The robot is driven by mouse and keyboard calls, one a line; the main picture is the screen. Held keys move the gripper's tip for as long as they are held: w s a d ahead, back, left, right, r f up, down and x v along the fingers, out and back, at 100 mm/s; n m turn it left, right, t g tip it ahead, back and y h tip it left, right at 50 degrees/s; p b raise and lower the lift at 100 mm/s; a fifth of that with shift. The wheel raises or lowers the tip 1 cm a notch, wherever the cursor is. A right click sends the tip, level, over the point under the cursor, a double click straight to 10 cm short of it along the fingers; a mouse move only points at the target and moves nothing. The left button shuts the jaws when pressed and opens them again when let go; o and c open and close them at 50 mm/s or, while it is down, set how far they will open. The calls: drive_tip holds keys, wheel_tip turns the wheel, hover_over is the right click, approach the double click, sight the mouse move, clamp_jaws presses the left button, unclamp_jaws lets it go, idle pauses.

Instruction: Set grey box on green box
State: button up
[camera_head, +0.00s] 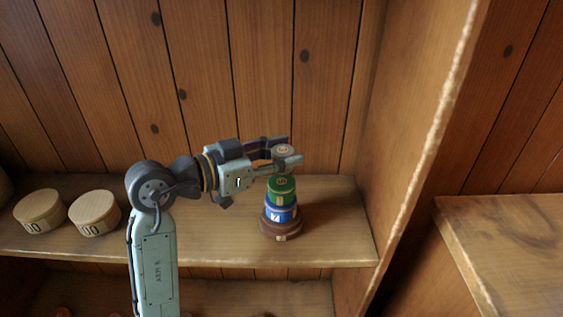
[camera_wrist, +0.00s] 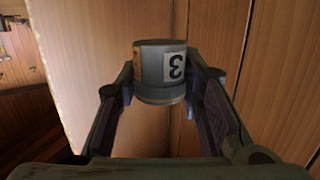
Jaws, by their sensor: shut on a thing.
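The grey box (camera_head: 283,150) is a small round grey piece held between the fingers of my gripper (camera_head: 284,157). In the wrist view the grey box (camera_wrist: 160,72) shows a black 3 on a white label, with a finger on each side. The green box (camera_head: 281,187) is a round green piece on top of a stack. It sits on a blue piece (camera_head: 280,212), which stands on a wider brown base (camera_head: 271,228). The grey box is just above the green box; I cannot tell whether a gap remains between them. The green box is not visible in the wrist view.
The stack stands on a wooden shelf (camera_head: 335,228) near its right side wall (camera_head: 390,130). Two pale round wooden boxes (camera_head: 41,210) (camera_head: 95,213) stand at the left. The shelf is clear between the stack and the right wall. A plank wall is behind.

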drive_tip(key=shift+f+p, duration=0.3)
drive_tip(key=shift+f, duration=1.3)
drive_tip(key=shift+f, duration=0.1)
drive_tip(key=o, duration=0.9)
drive_tip(key=shift+o, duration=0.2)
drive_tip(key=shift+r, duration=0.2)
drive_tip(key=b+v, duration=0.3)
drive_tip(key=v, duration=0.9)
